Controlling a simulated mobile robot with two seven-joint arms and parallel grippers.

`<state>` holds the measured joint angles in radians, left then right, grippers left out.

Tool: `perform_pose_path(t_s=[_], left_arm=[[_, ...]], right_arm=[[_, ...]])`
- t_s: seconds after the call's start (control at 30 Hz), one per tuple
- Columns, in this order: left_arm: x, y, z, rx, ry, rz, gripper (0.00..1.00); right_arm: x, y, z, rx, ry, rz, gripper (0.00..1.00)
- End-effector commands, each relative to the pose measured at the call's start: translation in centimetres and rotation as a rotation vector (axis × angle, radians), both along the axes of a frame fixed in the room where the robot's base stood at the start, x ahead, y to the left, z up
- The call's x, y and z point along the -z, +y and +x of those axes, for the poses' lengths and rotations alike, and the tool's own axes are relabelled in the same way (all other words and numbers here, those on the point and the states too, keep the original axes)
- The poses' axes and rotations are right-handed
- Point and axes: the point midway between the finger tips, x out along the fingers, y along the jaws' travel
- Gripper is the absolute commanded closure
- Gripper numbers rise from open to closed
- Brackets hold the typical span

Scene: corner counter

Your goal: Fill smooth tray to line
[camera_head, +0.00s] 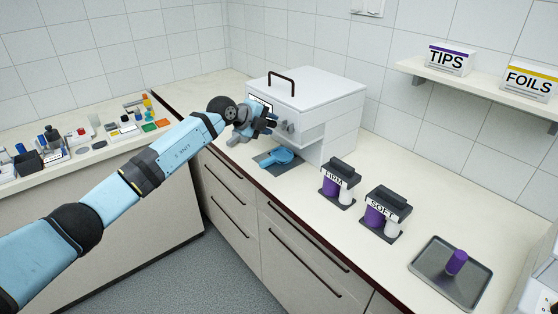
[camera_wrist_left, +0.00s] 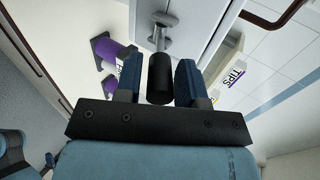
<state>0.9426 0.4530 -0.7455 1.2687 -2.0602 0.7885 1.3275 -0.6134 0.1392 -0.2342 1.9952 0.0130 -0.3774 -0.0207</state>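A blue tray-like piece with a short handle (camera_head: 277,157) lies on a dark grey pad at the foot of a white machine (camera_head: 322,102). Any fill line on it is too small to see. My left gripper (camera_head: 268,122) is at the machine's front, above and left of the blue piece. In the left wrist view, its two blue fingers (camera_wrist_left: 160,85) stand on either side of a black cylindrical grip (camera_wrist_left: 160,78) on a grey metal stem. Narrow gaps show beside the grip, so the fingers look open around it. My right gripper is not in view.
Paired purple and white cartridges in holders labelled FIRM (camera_head: 339,182) and SOFT (camera_head: 386,213) stand right of the machine. A metal tray (camera_head: 430,275) holds a purple cylinder (camera_head: 456,262). A wall shelf (camera_head: 480,84) carries TIPS and FOILS boxes. Small items crowd the left counter.

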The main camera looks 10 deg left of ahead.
Motion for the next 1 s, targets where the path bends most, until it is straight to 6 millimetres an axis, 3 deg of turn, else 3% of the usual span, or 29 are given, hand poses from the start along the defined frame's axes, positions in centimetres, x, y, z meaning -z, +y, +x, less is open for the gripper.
perform_pose_path(t_s=[1.0], left_arm=[[1.1,0.4,-0.5,0.0,0.0,0.0,0.64]], right_arm=[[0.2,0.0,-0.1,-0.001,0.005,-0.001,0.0]])
